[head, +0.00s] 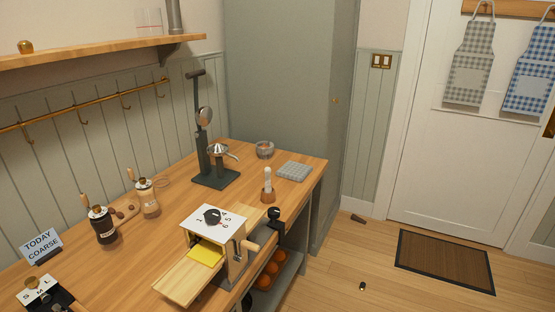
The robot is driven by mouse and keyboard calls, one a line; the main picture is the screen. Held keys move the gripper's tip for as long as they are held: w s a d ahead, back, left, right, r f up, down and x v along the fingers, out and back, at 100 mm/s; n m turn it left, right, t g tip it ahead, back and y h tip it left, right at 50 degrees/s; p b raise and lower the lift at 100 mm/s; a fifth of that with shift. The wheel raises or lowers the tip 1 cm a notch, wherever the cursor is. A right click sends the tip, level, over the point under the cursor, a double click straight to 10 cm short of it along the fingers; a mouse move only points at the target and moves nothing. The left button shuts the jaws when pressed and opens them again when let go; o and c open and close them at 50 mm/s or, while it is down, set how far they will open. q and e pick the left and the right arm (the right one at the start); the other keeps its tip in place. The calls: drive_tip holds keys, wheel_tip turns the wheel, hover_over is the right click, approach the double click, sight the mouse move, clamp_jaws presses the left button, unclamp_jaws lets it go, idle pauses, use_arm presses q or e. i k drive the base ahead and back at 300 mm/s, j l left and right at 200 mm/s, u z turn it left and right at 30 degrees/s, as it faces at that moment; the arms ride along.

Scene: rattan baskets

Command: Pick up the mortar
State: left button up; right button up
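A small wooden cup-like base with a pale upright piece (268,186) stands nearer the counter's right edge; I cannot tell whether this is instead a mortar with a pestle. Neither of my grippers shows in the head view.
A grey mat (294,171) lies right of the bowl. A wooden box with a numbered dial (213,217) stands in front. Two hand mills (103,225) (147,198) and a sign (42,246) are at the left. A doormat (445,262) and small dark objects lie on the floor.

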sight(265, 150)
drive_tip(key=i+l+u, duration=0.25)
drive_tip(key=l, duration=0.25)
drive_tip(key=i+l+u, duration=0.1)
drive_tip(key=i+l, duration=0.2)
drive_tip(key=i+l+u, duration=0.1)
drive_tip(key=l, duration=0.3)
drive_tip(key=i+l, duration=0.25)
drive_tip(key=l, duration=0.15)
drive_tip(key=i+l+u, duration=0.15)
drive_tip(key=l, duration=0.2)
